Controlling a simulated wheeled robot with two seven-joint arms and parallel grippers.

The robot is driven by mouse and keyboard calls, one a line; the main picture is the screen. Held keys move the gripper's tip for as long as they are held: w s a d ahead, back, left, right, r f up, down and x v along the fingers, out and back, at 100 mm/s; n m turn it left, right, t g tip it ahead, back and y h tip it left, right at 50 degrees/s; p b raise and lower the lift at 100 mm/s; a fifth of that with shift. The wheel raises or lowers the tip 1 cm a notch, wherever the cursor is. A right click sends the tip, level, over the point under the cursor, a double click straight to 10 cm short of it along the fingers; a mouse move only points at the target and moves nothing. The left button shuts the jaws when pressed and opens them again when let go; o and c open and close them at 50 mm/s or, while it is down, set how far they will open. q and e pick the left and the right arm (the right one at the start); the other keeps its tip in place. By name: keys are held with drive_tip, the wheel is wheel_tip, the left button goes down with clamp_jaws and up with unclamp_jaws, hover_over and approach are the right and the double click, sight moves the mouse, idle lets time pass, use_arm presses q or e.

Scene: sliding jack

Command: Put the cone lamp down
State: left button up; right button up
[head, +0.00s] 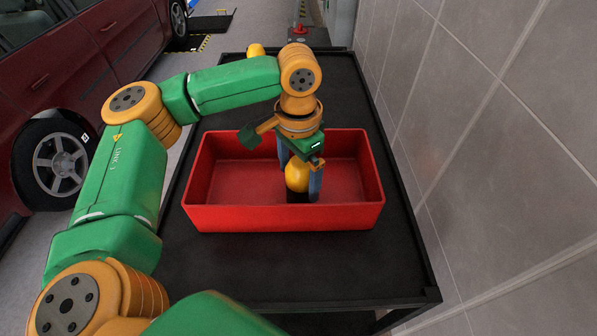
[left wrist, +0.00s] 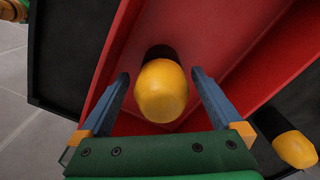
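A cone lamp with a rounded yellow top (head: 297,176) and a black base is inside the red crate (head: 230,217), close to its front wall. It also shows in the left wrist view (left wrist: 161,92). My left gripper (head: 301,188) reaches down into the crate, with its blue fingers on either side of the lamp. In the left wrist view the fingers (left wrist: 160,78) stand apart, with a narrow gap to the lamp on each side. Whether the base rests on the crate floor is hard to tell. My right gripper is not in view.
The crate stands on a black cart top (head: 330,265), which is clear in front of it. A second yellow-topped lamp (head: 256,50) stands at the far end, also in the left wrist view (left wrist: 295,149). A tiled wall (head: 500,150) borders the right; a red car (head: 75,65) is left.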

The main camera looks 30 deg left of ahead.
use_arm(q)
drive_tip(key=shift+s+r, duration=0.1)
wheel_tip(320, 180, up, 12)
idle(0.4)
idle(0.3)
